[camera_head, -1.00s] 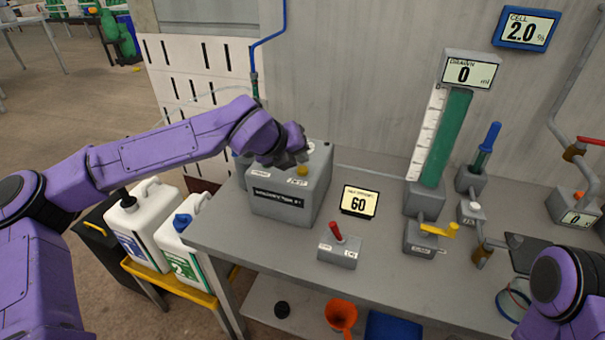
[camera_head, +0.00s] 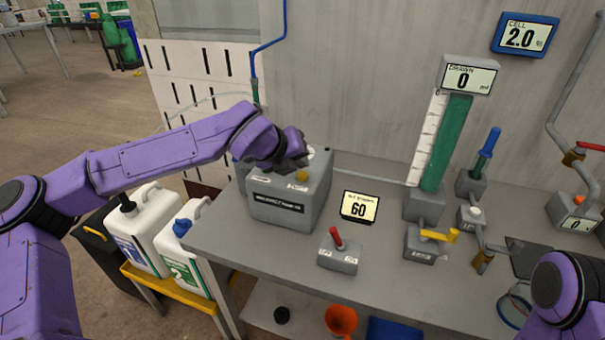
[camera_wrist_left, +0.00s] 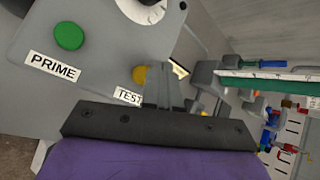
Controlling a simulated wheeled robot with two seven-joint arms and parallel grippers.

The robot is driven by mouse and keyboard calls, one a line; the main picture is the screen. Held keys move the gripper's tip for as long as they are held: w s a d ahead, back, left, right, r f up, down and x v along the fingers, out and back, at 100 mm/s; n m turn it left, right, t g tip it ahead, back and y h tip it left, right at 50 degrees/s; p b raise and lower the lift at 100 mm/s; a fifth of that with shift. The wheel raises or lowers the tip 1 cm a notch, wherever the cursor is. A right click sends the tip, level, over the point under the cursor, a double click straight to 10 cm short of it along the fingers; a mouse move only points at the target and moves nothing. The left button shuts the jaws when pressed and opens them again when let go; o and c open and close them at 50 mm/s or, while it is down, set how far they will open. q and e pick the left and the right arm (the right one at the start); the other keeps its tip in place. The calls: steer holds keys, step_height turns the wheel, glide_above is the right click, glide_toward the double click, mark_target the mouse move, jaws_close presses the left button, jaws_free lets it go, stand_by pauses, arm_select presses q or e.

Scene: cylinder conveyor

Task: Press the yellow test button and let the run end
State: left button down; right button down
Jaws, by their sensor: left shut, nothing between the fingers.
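The yellow test button (camera_head: 302,175) is on the sloped face of a grey pump box (camera_head: 285,205) at the left end of the bench. In the left wrist view the yellow button (camera_wrist_left: 139,74) sits above the TEST label (camera_wrist_left: 128,96). My left gripper (camera_head: 297,161) is shut and empty, just behind the button in the head view. In the left wrist view its fingers (camera_wrist_left: 163,88) partly overlap the button's right side; I cannot tell whether they touch it. A green button (camera_wrist_left: 69,37) is above the PRIME label. My right gripper is out of view.
A small display (camera_head: 359,207) reads 60. The drawn display (camera_head: 470,78) reads 0 and the cell display (camera_head: 524,35) reads 2.0. A red-lever box (camera_head: 338,252) stands at the bench's front. Two white jugs (camera_head: 150,225) stand left of the bench.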

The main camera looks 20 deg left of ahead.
mark_target(299, 176)
arm_select(q)
steer(key=shift+f, duration=0.1)
stand_by(0.7)
steer(key=shift+f+b, duration=0.35)
steer(key=shift+b, duration=0.05)
steer(key=shift+f+b, duration=0.5)
steer(key=shift+f, duration=0.05)
stand_by(0.5)
steer(key=shift+r, duration=0.1)
steer(key=shift+r+p, duration=0.65)
steer(key=shift+r, duration=0.25)
step_height(299, 176, up, 5)
steer(key=p, duration=0.3)
steer(key=shift+p, duration=0.35)
